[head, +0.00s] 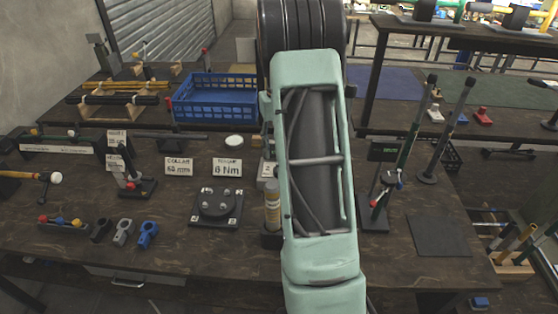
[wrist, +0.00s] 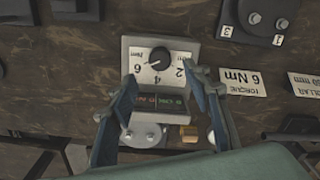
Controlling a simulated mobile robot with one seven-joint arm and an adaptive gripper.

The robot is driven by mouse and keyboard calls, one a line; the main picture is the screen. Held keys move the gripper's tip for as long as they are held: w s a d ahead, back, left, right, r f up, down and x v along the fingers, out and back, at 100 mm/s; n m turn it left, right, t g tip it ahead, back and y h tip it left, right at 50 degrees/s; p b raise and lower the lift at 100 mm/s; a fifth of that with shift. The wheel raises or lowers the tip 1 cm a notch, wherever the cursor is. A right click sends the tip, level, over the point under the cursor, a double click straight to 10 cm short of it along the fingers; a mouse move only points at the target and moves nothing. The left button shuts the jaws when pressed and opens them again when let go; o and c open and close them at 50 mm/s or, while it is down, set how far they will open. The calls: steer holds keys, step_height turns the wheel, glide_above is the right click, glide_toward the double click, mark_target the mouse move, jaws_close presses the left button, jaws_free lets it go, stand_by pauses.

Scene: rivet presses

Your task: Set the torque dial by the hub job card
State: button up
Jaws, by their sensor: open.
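The torque dial (wrist: 158,59) is a round black knob on a pale scale plate marked 2, 4, 6 and Nm, upside down in the wrist view. Its pointer direction is too small to tell. A dark display strip (wrist: 160,103) with green and reddish characters lies below the scale. My gripper (wrist: 160,76) is open and empty, its fingers spread to either side of the dial unit, apart from the knob. My arm hides the dial in the head view. The torque card (head: 227,167) reads 6 Nm; it also shows in the wrist view (wrist: 242,78).
A blue crate (head: 215,98) is at the back. Blue and grey clamps and upright levers stand on the bench. A dark mat (head: 440,236) lies bare at right.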

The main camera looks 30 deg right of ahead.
steer(key=shift+r, duration=2.1)
steer(key=shift+a, duration=0.1)
